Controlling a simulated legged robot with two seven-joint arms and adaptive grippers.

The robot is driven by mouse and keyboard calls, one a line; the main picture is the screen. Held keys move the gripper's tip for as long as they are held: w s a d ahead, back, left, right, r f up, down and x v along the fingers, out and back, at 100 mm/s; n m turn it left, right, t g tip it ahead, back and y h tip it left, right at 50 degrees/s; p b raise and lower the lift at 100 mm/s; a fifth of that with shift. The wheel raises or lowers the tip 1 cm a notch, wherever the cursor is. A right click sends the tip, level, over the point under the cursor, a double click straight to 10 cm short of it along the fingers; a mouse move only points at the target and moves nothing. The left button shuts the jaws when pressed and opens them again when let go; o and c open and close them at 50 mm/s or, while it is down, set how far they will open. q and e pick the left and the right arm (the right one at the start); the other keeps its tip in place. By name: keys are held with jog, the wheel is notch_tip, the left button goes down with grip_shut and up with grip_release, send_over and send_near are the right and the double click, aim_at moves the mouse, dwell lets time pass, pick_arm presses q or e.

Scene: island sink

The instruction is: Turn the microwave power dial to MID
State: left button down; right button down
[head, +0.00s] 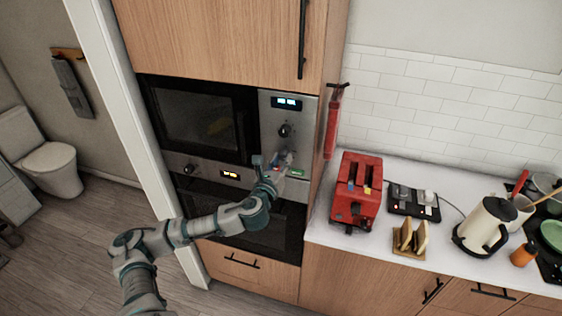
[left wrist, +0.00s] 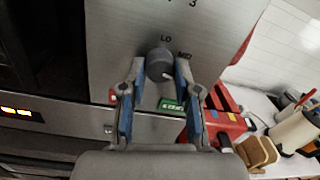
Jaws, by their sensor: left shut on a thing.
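The built-in microwave (head: 205,118) has a steel control panel on its right side. In the left wrist view the round grey power dial (left wrist: 159,64) has LO printed above it and MID to its upper right. I cannot clearly tell where its pointer stands. My left gripper (left wrist: 160,68) is shut on this dial, with one blue-padded finger on each side. In the head view my left gripper (head: 273,163) is at the lower part of the panel and hides most of that dial. An upper dial (head: 285,130) sits above it, below the blue display (head: 287,103). My right gripper is not in view.
A green button (left wrist: 170,105) and a red one (left wrist: 113,96) sit below the dial. An oven (head: 230,175) is under the microwave. To the right, the counter holds a red toaster (head: 352,195), a toast rack (head: 409,240) and a kettle (head: 484,228).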

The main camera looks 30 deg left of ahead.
pick_arm(q)
jog(key=n, duration=0.1)
jog(key=f+n, duration=0.1)
jog(key=n, duration=0.1)
jog(key=shift+d, duration=0.1)
jog(key=n, duration=0.5)
jog(key=shift+n, duration=0.3)
dwell(0.3)
jog(key=c, duration=0.8)
grip_release()
jog(key=shift+w, duration=0.15)
jog(key=shift+c, duration=0.2)
jog(key=shift+r, duration=0.2)
jog(key=s+d, duration=0.1)
jog(key=s, duration=0.5)
jog(key=shift+s+d+f, duration=0.2)
jog(key=shift+s+f, duration=0.1)
jog(key=shift+s, duration=0.1)
